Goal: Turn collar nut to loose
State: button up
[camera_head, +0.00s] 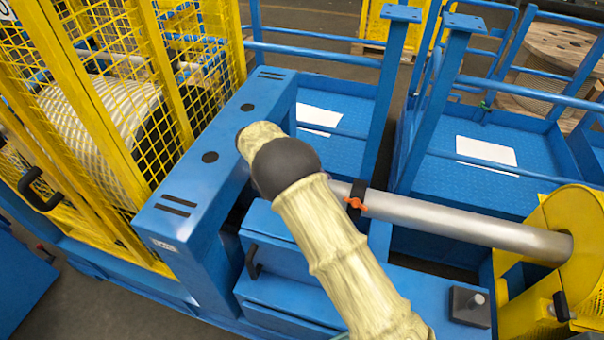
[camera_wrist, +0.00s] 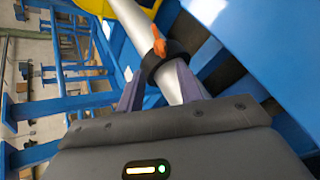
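The collar nut is a black ring (camera_wrist: 177,67) with an orange lever (camera_wrist: 159,43), seated around a silver shaft (camera_wrist: 133,25). In the head view the black collar (camera_head: 358,192) and its orange lever (camera_head: 356,204) show just right of my arm. My gripper (camera_wrist: 160,72) is at the collar in the wrist view. Its two grey-purple fingers stand apart, one on each side of the shaft, with their tips beside the ring. I cannot tell whether they press on it. My arm hides the gripper in the head view.
The shaft (camera_head: 468,225) runs right into a yellow housing (camera_head: 577,216). A blue beam (camera_head: 215,150) and a yellow mesh guard (camera_head: 163,75) stand to the left. Blue posts (camera_head: 398,75) rise behind the shaft. A blue cabinet (camera_head: 280,285) lies below my arm.

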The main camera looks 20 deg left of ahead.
jog(key=v, duration=0.5)
dwell(0.4)
jog(key=s+d+r+m+g+y+p, duration=0.1)
jog(key=d+r+m+y, duration=0.15)
jog(key=d, duration=0.65)
jog(key=d+r+m+g+y+p, duration=0.15)
jog(key=d+y, duration=0.25)
jog(key=d, duration=0.5)
jog(key=s+d+r+m+t+y, duration=0.1)
jog(key=s+d+r+m+y, duration=0.1)
jog(key=s+d, duration=0.4)
jog(key=s+d+r+m+t+y+p, duration=0.1)
jog(key=s+d+r+m+t+y, duration=0.1)
jog(key=s+d, duration=0.5)
jog(key=s, duration=0.3)
jog(key=shift+d+r+m, duration=0.3)
jog(key=shift+d+m, duration=0.05)
jog(key=shift+m, duration=0.05)
